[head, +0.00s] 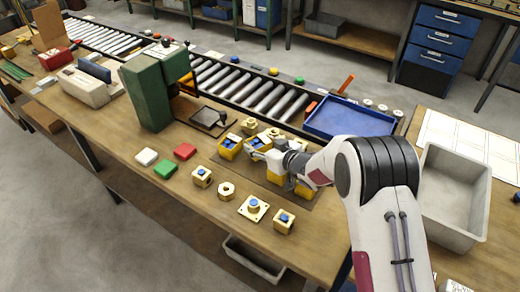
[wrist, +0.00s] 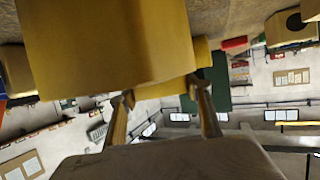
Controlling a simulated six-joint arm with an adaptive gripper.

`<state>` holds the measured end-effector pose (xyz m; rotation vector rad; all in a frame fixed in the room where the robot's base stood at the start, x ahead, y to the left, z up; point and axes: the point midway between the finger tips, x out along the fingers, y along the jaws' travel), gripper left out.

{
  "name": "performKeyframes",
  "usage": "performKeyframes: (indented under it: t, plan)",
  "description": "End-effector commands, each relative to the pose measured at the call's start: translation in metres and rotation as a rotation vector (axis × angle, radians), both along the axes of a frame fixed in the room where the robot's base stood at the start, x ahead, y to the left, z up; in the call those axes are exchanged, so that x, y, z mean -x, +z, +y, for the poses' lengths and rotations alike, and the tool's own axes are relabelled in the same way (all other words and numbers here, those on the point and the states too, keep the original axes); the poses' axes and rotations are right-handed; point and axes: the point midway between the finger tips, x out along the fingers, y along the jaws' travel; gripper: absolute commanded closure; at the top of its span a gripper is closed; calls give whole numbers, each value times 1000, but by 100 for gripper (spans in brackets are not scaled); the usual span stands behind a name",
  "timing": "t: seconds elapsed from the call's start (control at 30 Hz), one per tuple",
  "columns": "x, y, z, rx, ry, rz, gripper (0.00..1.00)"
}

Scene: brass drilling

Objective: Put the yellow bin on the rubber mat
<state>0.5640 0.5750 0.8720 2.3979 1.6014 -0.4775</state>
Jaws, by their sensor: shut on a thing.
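My gripper (head: 285,168) is over the right part of the table in the head view. In the wrist view its two fingers (wrist: 163,106) are shut on a large yellow thing (wrist: 110,50), which looks like the yellow bin. In the head view yellow surfaces (head: 275,177) show just below the gripper, partly hidden by it and my arm. I cannot tell there whether the held bin touches the surface below. Other yellow bins with blue contents (head: 229,149) stand to the left of the gripper. A dark flat area, seemingly the rubber mat (head: 246,173), lies under and around them.
Several brass parts with blue centres (head: 253,208) line the table's front. White, green and red blocks (head: 185,151) lie left of them. A green drill machine (head: 150,90) stands further left. A blue tray (head: 350,119) and roller conveyor (head: 265,98) are behind; a grey bin (head: 452,238) is right.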

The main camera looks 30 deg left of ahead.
Motion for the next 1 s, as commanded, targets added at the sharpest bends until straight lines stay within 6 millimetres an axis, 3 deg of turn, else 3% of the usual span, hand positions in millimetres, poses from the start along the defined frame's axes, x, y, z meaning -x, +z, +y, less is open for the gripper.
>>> performKeyframes:
  t: [0.2, 0.73, 0.77, 0.8, 0.83, 1.0]
  plan:
    - [0, -19, 0, -1, 0, 0, 75]
    - [0, -25, 0, -1, 0, 0, 75]
    - [0, -26, 0, -1, 0, 0, 50]
    - [0, -26, 0, -1, 0, 0, 39]
    - [0, -26, 0, -1, 0, 0, 35]
    - [0, -25, 0, -1, 0, 0, 35]
